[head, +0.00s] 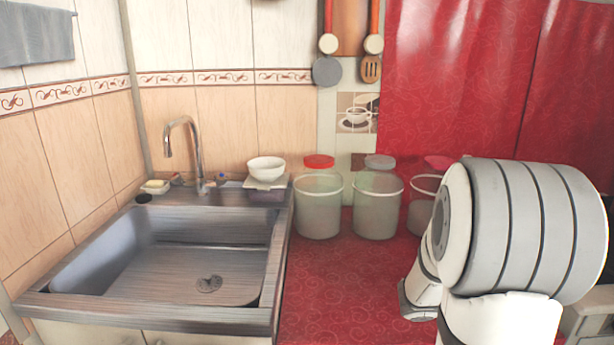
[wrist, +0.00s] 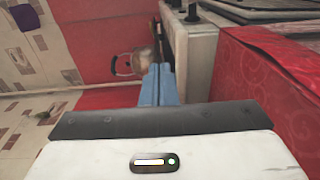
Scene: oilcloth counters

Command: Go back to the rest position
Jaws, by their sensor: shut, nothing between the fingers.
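My gripper (wrist: 158,84) shows in the wrist view. Its two blue fingers are together, with nothing between them. In the head view my arm fills the right side, its large white and grey joint over the red counter (head: 340,283); the fingers cannot be seen there. No object is held.
A metal sink (head: 160,250) with a faucet (head: 185,150) is at the left. A white bowl (head: 266,168) stands at its back right corner. Several buckets, including one with a red lid (head: 318,205), stand along the back. In the wrist view, a pale appliance (wrist: 190,58) is beyond the fingers.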

